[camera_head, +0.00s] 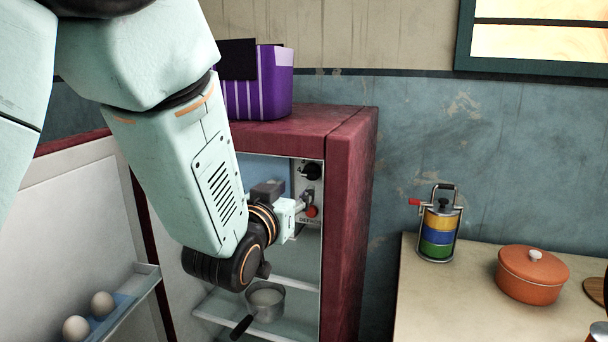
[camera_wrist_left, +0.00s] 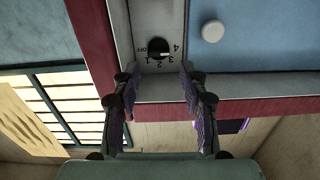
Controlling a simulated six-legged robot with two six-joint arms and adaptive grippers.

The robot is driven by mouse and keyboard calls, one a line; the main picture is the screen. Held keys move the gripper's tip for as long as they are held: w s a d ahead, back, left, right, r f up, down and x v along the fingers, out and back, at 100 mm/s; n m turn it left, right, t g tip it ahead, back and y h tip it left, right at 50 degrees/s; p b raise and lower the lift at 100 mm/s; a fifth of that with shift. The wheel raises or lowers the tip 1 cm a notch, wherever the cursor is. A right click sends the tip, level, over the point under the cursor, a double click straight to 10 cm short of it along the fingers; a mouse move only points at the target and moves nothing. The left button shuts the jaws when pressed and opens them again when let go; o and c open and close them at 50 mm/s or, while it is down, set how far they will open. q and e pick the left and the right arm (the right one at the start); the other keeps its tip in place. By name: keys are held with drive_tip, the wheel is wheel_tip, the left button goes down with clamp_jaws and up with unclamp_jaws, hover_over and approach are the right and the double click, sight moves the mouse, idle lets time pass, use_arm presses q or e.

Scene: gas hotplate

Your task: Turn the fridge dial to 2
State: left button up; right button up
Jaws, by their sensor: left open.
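The fridge dial (camera_head: 311,171) is a small black knob on the light control panel inside the open dark red fridge (camera_head: 350,170). In the left wrist view the dial (camera_wrist_left: 158,48) shows close up, ringed by OFF and the numbers 1 to 4. A pale mark on it seems to lie towards the 3 side, but it is too small to read surely. My left gripper (camera_head: 302,206) is inside the fridge, below the dial in the head view. Its two fingers (camera_wrist_left: 160,82) are open and empty, facing the panel, apart from the dial. My right gripper is not in view.
A red-orange button (camera_head: 312,211) sits below the dial. A saucepan (camera_head: 266,302) stands on a fridge shelf under my arm. The open door (camera_head: 80,215) holds eggs (camera_head: 103,304) at left. A purple container (camera_head: 262,90) stands on top. A counter with an orange pot (camera_head: 532,275) is at right.

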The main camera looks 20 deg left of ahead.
sight(309, 174)
use_arm(q)
drive_tip(key=shift+t, duration=0.3)
drive_tip(key=w, duration=0.7)
drive_tip(key=shift+w+d+r, duration=0.1)
drive_tip(key=shift+d+r, duration=0.2)
drive_tip(key=shift+r, duration=0.1)
drive_tip(key=shift+w+a, duration=0.15)
drive_tip(key=shift+w, duration=0.45)
drive_tip(key=shift+s, duration=0.1)
drive_tip(key=c, duration=0.9)
